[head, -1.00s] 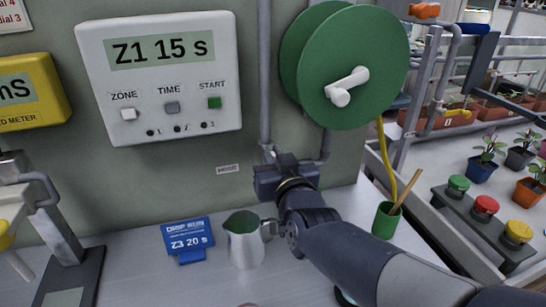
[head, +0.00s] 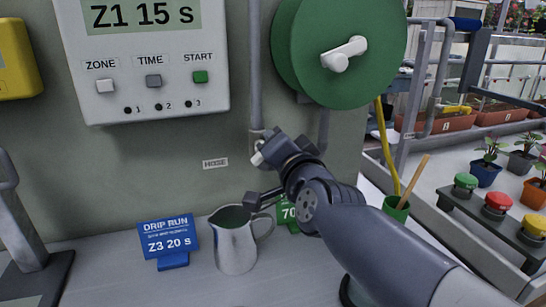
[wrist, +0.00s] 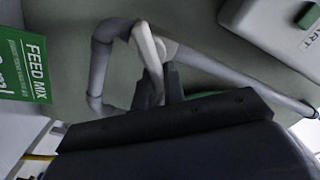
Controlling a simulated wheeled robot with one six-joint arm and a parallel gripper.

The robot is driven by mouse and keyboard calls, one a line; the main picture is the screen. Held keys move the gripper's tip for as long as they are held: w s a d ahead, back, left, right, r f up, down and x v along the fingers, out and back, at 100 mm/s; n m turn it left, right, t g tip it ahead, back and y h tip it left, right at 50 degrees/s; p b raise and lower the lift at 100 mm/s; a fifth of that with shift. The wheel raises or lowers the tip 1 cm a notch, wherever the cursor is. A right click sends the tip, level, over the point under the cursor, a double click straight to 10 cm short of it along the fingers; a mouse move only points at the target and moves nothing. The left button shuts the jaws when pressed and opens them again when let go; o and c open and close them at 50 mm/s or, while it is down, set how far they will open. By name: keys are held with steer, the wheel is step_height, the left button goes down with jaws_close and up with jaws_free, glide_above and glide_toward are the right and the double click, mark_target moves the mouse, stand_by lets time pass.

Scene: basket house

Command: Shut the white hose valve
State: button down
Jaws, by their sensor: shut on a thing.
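The white hose valve shows as a white lever (wrist: 150,45) on a grey pipe against the green wall in the wrist view. In the head view only a small white bit of the lever (head: 257,158) shows at my gripper, right of the HOSE label (head: 215,163). My gripper (head: 266,152) is at the valve, with its fingers (wrist: 160,80) shut on the lever's near end. My gripper hides most of the valve in the head view.
A metal jug (head: 236,245) stands on the bench below my gripper, beside a blue sign (head: 168,240) and a partly hidden green card (head: 288,214). A green hose reel (head: 335,55) hangs above right. A white controller (head: 150,60) is at upper left.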

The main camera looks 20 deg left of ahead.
steer(key=m+b, duration=0.1)
steer(key=m, duration=0.1)
steer(key=f+m+b, duration=0.1)
steer(key=m, duration=0.1)
steer(key=shift+w+d+f+m+b, duration=0.1)
steer(key=shift+w+d+m+b, duration=0.1)
steer(key=shift+m+b, duration=0.15)
steer(key=shift+f+m+b, duration=0.25)
steer(key=shift+m+b, duration=0.35)
steer(key=shift+m, duration=0.95)
steer(key=c, duration=1.5)
jaws_free()
steer(key=shift+d, duration=0.1)
steer(key=shift+p+v, duration=1.3)
steer(key=shift+v, duration=4.1)
steer(key=shift+w+f, duration=0.1)
steer(key=shift+w, duration=0.05)
